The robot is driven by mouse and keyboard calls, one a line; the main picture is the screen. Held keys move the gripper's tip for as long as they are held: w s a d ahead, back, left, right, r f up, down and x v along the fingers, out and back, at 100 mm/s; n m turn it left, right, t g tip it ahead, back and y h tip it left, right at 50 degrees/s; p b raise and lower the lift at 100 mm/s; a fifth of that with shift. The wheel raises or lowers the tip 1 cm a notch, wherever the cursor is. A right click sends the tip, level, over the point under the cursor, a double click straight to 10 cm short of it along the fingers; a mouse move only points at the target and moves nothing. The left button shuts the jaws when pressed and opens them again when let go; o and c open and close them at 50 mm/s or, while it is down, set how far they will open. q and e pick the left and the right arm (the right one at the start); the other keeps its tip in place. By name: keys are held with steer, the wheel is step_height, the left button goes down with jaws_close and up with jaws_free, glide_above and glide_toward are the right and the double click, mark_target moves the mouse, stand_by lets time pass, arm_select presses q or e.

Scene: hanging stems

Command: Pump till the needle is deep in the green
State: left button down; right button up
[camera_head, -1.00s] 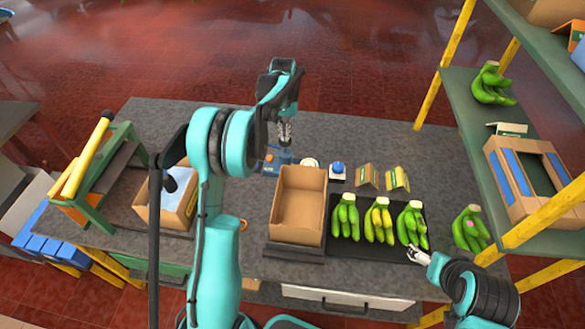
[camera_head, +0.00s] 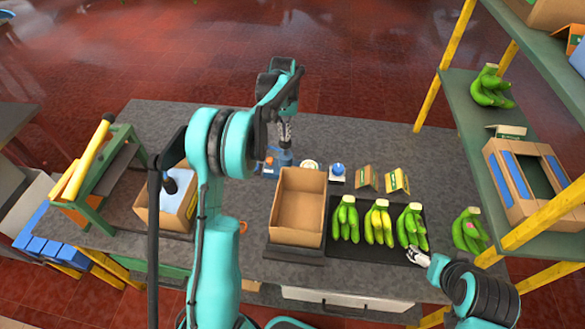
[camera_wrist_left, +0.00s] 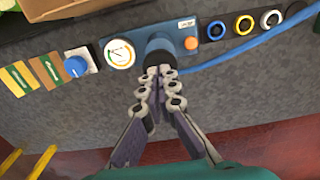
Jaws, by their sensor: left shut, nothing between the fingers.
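The blue pump (camera_head: 278,160) stands on the grey bench behind the open box. In the left wrist view its blue body (camera_wrist_left: 183,38) carries a dark round plunger top (camera_wrist_left: 158,46) and an orange button. The round white gauge (camera_wrist_left: 120,53) sits left of it, with a coloured arc; its needle is too small to read surely. It also shows in the head view (camera_head: 309,164). My left gripper (camera_wrist_left: 158,72) is shut and empty, pointing down, its tips at the plunger top; I cannot tell whether they touch. My right gripper (camera_head: 418,256) is beside the right banana bunch.
An open cardboard box (camera_head: 298,205) stands in front of the pump. Several banana bunches (camera_head: 379,222) lie on a black tray at right. A blue knob (camera_wrist_left: 78,65) on a white base is beside the gauge. A blue hose (camera_wrist_left: 245,48) runs right. A green shelf (camera_head: 470,120) stands at right.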

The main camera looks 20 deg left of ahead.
arm_select(q)
step_height(320, 180, up, 8)
steer(key=p, duration=0.5)
stand_by(0.4)
steer(key=shift+f, duration=0.1)
stand_by(0.4)
